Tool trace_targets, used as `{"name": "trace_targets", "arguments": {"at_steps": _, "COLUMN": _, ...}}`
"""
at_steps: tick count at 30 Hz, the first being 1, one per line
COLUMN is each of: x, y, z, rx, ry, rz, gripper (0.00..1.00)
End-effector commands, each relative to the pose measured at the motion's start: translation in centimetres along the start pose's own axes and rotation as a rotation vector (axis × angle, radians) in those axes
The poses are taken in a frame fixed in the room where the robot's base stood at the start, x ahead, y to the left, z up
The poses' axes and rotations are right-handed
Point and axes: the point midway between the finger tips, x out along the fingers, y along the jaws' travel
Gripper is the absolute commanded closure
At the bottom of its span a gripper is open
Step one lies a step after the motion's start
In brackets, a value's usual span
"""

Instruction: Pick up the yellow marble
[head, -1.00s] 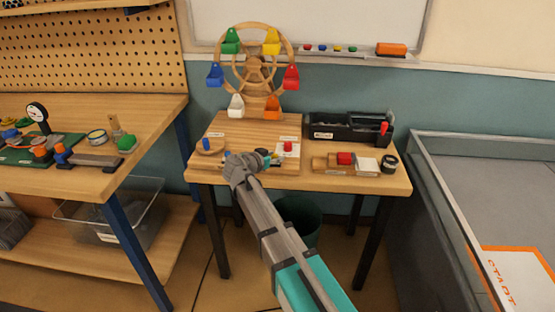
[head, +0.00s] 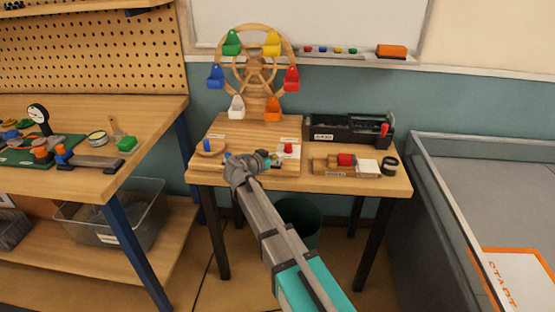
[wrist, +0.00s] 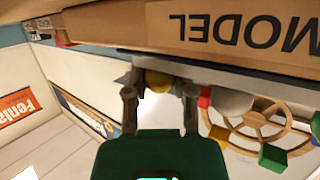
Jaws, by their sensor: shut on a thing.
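The yellow marble (wrist: 158,80) is a small ball between my two fingers in the wrist view, at the edge of a board. My gripper (wrist: 160,92) is shut on it, with a finger on each side. In the head view my gripper (head: 268,160) is low over the front of the wooden board on the small table. The marble cannot be made out there, as my gripper covers that spot.
A wooden wheel (head: 259,68) with coloured buckets stands behind the gripper. A red piece (head: 288,149) on the right and a blue piece (head: 207,145) on the left are close by.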

Motion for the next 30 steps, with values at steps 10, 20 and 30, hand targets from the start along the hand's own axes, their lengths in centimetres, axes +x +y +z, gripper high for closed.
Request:
{"name": "trace_targets", "arguments": {"at_steps": 10, "x": -0.1, "y": 0.0, "z": -0.6, "rx": 0.000, "ry": 0.000, "rz": 0.001, "gripper": 0.94}}
{"name": "trace_targets", "arguments": {"at_steps": 20, "x": -0.8, "y": 0.1, "z": -2.8, "rx": 0.000, "ry": 0.000, "rz": 0.001, "gripper": 0.94}}
{"name": "trace_targets", "arguments": {"at_steps": 30, "x": -4.1, "y": 1.9, "z": -6.0, "rx": 0.000, "ry": 0.000, "rz": 0.001, "gripper": 0.94}}
